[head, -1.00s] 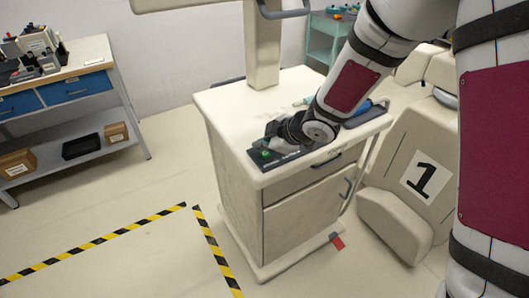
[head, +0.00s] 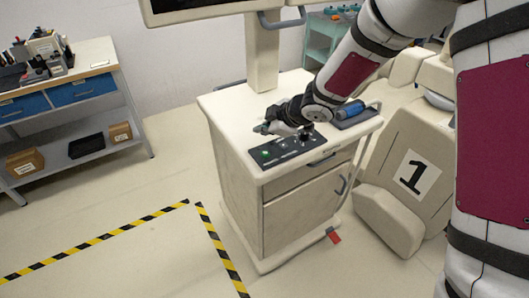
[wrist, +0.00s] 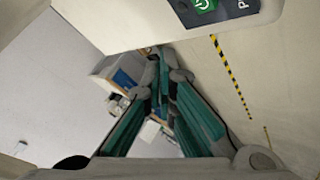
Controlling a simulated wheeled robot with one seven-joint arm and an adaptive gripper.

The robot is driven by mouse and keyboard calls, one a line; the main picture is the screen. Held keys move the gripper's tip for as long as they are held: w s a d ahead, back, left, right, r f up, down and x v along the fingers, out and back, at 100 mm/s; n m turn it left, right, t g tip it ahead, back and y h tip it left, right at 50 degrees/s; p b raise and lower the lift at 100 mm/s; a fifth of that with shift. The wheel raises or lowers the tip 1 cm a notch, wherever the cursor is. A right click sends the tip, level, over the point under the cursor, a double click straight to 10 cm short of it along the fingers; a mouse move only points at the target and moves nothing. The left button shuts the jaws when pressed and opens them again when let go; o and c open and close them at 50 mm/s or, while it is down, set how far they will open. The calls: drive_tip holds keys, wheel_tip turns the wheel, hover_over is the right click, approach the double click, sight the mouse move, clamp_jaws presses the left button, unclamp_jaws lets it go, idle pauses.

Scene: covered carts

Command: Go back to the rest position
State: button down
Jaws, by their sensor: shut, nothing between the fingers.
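My gripper (head: 264,128) is over the top of the white cart (head: 228,104), beside a dark control panel (head: 285,152) with a green button (head: 265,154). In the wrist view my gripper (wrist: 164,62) shows its teal fingers drawn together with nothing between them. The green power button (wrist: 203,5) and part of the panel (wrist: 240,8) show at the top edge of the wrist view. The gripper looks apart from the panel, though its exact height above the cart is hard to tell.
A screen on a post (head: 262,60) rises from the cart's back. A blue cylindrical thing (head: 350,110) lies on a dark tray at the cart's right. A workbench (head: 98,58) stands left. Taped floor in front is clear.

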drive_tip(key=s+d+r+m+t+h, duration=0.1)
drive_tip(key=s+d+r+m+h, duration=0.3)
drive_tip(key=d+r, duration=0.5)
drive_tip(key=s+d+r+m+t+h, duration=0.1)
drive_tip(key=s+d+r+m+h, duration=0.3)
drive_tip(key=d+r, duration=0.45)
drive_tip(key=s+d+r+m+g, duration=0.1)
drive_tip(key=s+d+r+m, duration=0.15)
drive_tip(key=s, duration=0.35)
drive_tip(key=s+d+r+m, duration=0.1)
drive_tip(key=s+d+m, duration=0.3)
drive_tip(key=s, duration=0.3)
drive_tip(key=s+a+m+g+y, duration=0.1)
drive_tip(key=s+m, duration=0.2)
drive_tip(key=s, duration=0.9)
drive_tip(key=shift+s+a+f+m+g, duration=0.15)
drive_tip(key=shift+s+a+m+g, duration=0.2)
drive_tip(key=shift+s+g, duration=0.05)
drive_tip(key=shift+w, duration=0.1)
